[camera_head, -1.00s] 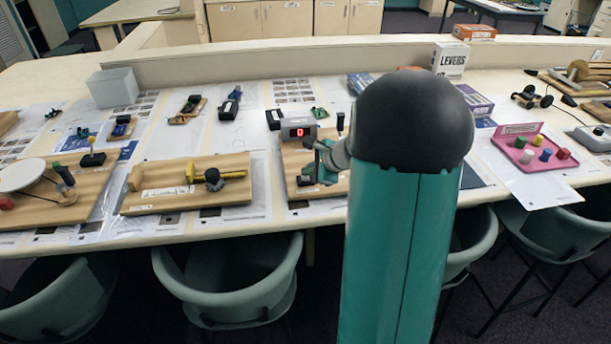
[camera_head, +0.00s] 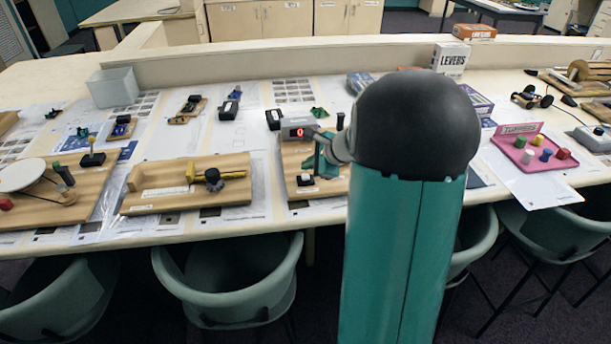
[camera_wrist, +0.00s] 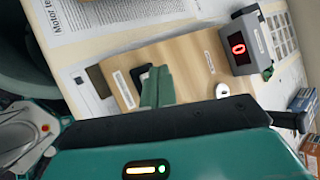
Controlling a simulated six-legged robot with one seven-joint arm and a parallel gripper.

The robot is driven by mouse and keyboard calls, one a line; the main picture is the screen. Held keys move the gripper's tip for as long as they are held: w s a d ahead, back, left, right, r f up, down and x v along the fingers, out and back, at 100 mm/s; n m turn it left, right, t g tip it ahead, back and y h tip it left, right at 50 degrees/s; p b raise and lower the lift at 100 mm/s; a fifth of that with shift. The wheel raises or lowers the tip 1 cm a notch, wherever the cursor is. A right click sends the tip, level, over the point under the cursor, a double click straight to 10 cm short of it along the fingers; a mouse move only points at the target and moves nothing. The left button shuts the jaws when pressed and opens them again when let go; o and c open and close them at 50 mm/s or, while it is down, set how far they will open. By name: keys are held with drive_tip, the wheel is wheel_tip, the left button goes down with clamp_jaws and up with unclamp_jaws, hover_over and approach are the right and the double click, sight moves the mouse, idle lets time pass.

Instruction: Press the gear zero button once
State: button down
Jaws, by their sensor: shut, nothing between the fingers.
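A wooden board (camera_head: 290,157) on the table carries a grey display box (camera_head: 297,122) with a lit red 0. The display (camera_wrist: 238,48) also shows in the wrist view. Near the board's front edge is a small black block (camera_head: 305,181), partly hidden behind my fingers in the wrist view. A round white piece (camera_wrist: 222,91) sits between it and the display. Labels on the board are too small to read, so I cannot tell which is the gear zero button. My gripper (camera_wrist: 158,72) is shut and empty, over the black block; contact cannot be told.
A black upright handle (camera_head: 340,121) stands beside the display. Another wooden board (camera_head: 150,203) with a yellow shaft lies to the left. A pink tray (camera_head: 540,165) is to the right. Chairs (camera_head: 230,285) stand along the table's front edge.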

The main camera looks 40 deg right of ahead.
sight(308, 178)
drive_tip(key=shift+r, duration=2.25)
drive_tip(key=shift+a+r, duration=0.1)
drive_tip(key=shift+a, duration=0.15)
drive_tip(key=s+a+r+n+g, duration=0.1)
drive_tip(key=s+a+r+n, duration=0.1)
drive_tip(key=s+a+n, duration=0.3)
drive_tip(key=s+a+r+n+g, duration=0.1)
drive_tip(key=a+r+n, duration=0.15)
drive_tip(key=a, duration=0.55)
drive_tip(key=s+a+r+n+g, duration=0.1)
drive_tip(key=s+a+r+n, duration=0.1)
drive_tip(key=s+a+n, duration=0.3)
drive_tip(key=s+a+n+h, duration=0.2)
drive_tip(key=s+a+n, duration=0.5)
drive_tip(key=s+n, duration=0.4)
drive_tip(key=shift+s+a+h, duration=0.3)
drive_tip(key=shift+s, duration=0.35)
